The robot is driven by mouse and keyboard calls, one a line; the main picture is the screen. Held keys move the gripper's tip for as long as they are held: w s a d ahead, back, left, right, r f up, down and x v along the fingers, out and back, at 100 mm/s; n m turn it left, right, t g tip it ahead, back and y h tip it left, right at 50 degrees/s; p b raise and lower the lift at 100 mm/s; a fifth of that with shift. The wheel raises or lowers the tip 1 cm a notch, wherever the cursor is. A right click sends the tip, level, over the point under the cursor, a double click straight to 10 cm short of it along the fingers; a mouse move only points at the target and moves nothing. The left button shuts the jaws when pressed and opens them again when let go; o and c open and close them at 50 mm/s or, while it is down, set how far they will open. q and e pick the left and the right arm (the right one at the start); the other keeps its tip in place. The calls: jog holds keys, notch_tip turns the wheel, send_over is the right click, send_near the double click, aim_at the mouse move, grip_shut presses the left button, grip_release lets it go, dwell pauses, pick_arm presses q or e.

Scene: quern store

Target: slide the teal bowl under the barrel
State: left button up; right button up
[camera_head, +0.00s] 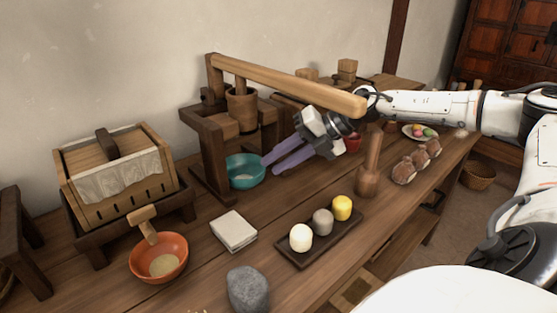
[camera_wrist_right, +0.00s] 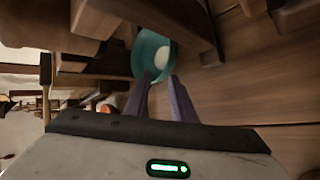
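The teal bowl (camera_head: 247,178) stands on the bench at the foot of the wooden press, with something pale inside. It also shows in the right wrist view (camera_wrist_right: 146,50). The wooden barrel (camera_head: 241,112) is held in the press frame above and behind the bowl. My right gripper (camera_head: 268,166) reaches in from the right, its two purple fingers low at the bowl's right side. In the right wrist view its fingertips (camera_wrist_right: 159,78) are apart, at the bowl's near edge; whether they touch it I cannot tell. My left gripper is out of view.
The press's long lever (camera_head: 290,84) and upright post (camera_head: 213,150) stand close around the bowl. A tray with three round pieces (camera_head: 318,243), a folded cloth (camera_head: 233,231), an orange bowl (camera_head: 159,262) and a wooden pestle (camera_head: 369,175) are nearby.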

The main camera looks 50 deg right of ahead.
jog(key=d, duration=0.2)
jog(key=d+r+h, duration=0.1)
jog(key=shift+d+r, duration=0.1)
jog(key=shift+d, duration=0.3)
send_near(243, 174)
jog(key=shift+w+a+f, duration=0.1)
jog(key=shift+a+f, duration=0.05)
jog(key=shift+f, duration=0.6)
jog(key=shift+w+a+f, duration=0.1)
jog(key=shift+f, duration=0.65)
grip_shut()
